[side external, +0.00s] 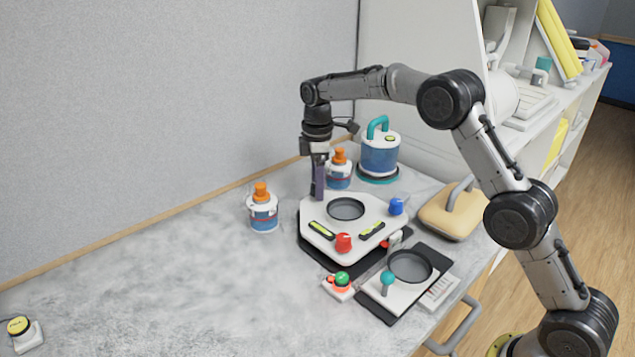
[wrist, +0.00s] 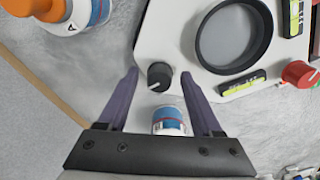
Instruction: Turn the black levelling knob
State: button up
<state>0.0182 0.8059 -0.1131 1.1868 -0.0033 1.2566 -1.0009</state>
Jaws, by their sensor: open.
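The black levelling knob (wrist: 159,75) shows in the wrist view at a corner of the white platform (wrist: 160,38), with a pale pointer mark on it. In the side external view my gripper hides it. My gripper (wrist: 158,73) is open, its two purple fingers on either side of the knob in the wrist view, with a gap on each side. I cannot tell how far the tips reach down around it. In the side external view my gripper (side external: 318,197) points down at the back left corner of the platform (side external: 372,219).
The platform also carries a red knob (side external: 343,242), a blue knob (side external: 396,206), yellow-green levels and a round dark-rimmed well (side external: 346,208). Orange-capped bottles stand left (side external: 263,212) and behind (side external: 339,172) the gripper. A blue canister (side external: 380,154) stands behind. The left tabletop is mostly clear.

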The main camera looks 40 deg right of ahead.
grip_shut()
dwell(0.3)
dwell(0.3)
jog(key=m, duration=0.4)
jog(key=shift+m, duration=0.4)
jog(key=m, duration=0.5)
jog(key=shift+a, duration=0.1)
jog(key=m, duration=0.5)
jog(key=shift+h, duration=0.3)
jog(key=m, duration=0.4)
jog(key=shift+w+r+m, duration=0.1)
jog(key=shift+m, duration=0.3)
